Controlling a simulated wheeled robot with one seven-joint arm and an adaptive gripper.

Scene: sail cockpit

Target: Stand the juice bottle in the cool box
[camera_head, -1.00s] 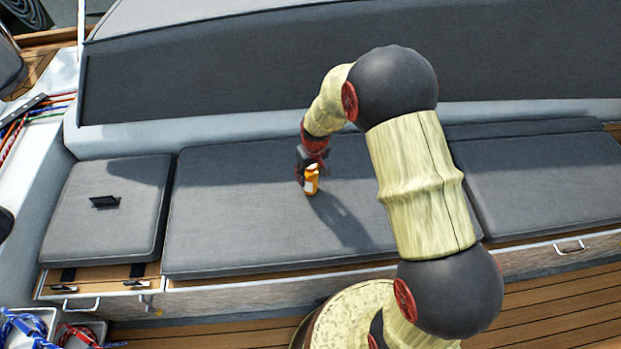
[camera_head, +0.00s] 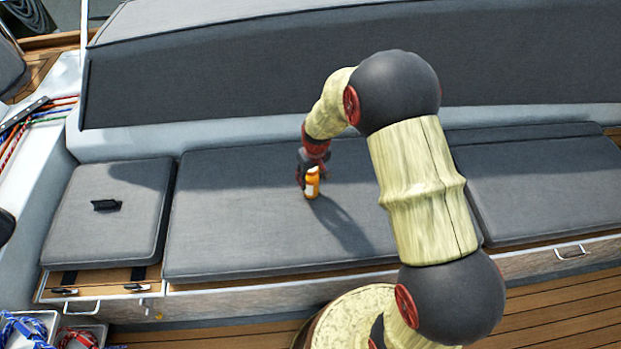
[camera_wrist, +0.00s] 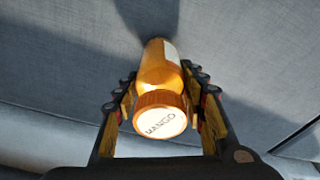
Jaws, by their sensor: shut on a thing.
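The juice bottle (camera_head: 312,184) is small and orange with a pale label. In the wrist view the bottle (camera_wrist: 160,72) shows an orange cap with a white top marked "MANGO". My gripper (camera_head: 312,172) is shut on the bottle, with one finger on each side of it near the cap; the fingers also show in the wrist view (camera_wrist: 160,108). The bottle looks roughly upright in the head view, over the middle grey seat cushion. I cannot tell whether its base touches the cushion. No cool box is recognisable in these frames.
The long middle cushion (camera_head: 240,225) is otherwise clear. The left cushion (camera_head: 105,225) has a black handle (camera_head: 106,205). The padded backrest (camera_head: 220,80) rises behind the bench. Bins with coloured ropes (camera_head: 30,330) stand at lower left. A wooden deck (camera_head: 560,305) lies in front.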

